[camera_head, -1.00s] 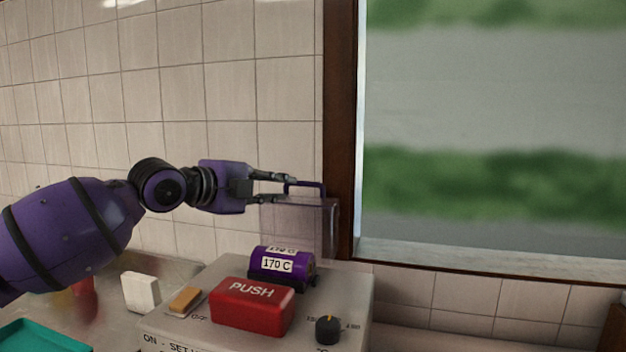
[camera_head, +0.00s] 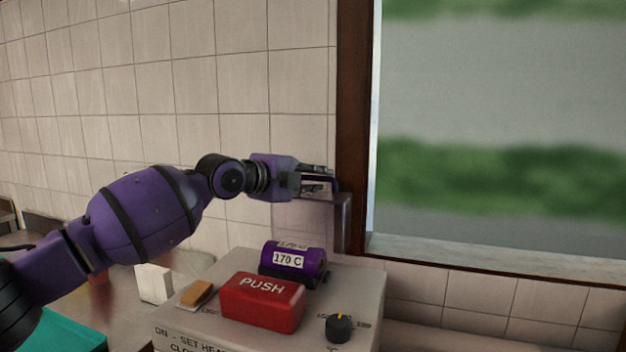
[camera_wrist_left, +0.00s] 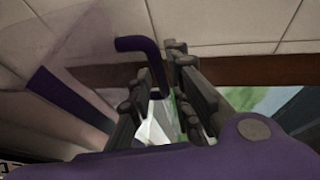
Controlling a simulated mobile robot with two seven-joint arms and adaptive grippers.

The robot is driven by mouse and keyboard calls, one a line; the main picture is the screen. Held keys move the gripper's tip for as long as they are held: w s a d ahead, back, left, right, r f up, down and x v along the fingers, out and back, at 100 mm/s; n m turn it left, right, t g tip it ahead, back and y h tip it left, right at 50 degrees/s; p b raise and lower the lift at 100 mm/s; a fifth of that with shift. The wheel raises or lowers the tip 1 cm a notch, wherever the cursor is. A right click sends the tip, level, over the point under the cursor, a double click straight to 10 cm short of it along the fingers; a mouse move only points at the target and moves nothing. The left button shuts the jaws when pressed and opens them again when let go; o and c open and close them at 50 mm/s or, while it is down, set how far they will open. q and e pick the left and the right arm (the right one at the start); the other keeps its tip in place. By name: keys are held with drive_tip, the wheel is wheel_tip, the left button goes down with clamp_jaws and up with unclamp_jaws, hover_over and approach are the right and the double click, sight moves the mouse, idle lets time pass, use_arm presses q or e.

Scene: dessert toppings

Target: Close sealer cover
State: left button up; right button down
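The sealer is a grey box (camera_head: 365,290) with a red PUSH block (camera_head: 262,301) and a purple cylinder (camera_head: 293,263) marked 170 C. Its see-through cover (camera_head: 343,222) stands upright at the back, beside the window frame. My left gripper (camera_head: 325,180) is at the top of the cover, around its purple handle. In the left wrist view, the handle (camera_wrist_left: 138,44) runs down between the fingers (camera_wrist_left: 162,88). The fingers stand apart with a gap showing; a firm grip is not visible. Part of the handle is hidden by the fingers. My right gripper is not in view.
A black knob (camera_head: 339,327) is at the sealer's front right. A tan block (camera_head: 197,293) lies on its left side. A white block (camera_head: 154,283) and a teal tray (camera_head: 68,333) are to the left. The tiled wall and window frame (camera_head: 353,120) are close behind the gripper.

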use_arm(q)
clamp_jaws()
drive_tip(key=shift+s+a+r+t+h+p, duration=0.1)
drive_tip(key=shift+s+a+t+h+p, duration=0.1)
drive_tip(key=shift+s, duration=0.2)
drive_tip(key=shift+s+a+r+t+h+p, duration=0.1)
drive_tip(key=shift+s+a+t+h, duration=0.1)
drive_tip(key=shift+s, duration=0.2)
drive_tip(key=s+a+m+t+h+p, duration=0.2)
drive_tip(key=s+a+h, duration=0.1)
drive_tip(key=s, duration=0.5)
drive_tip(key=shift+s+a+t, duration=0.15)
drive_tip(key=shift+t, duration=0.15)
drive_tip(key=shift+f, duration=0.2)
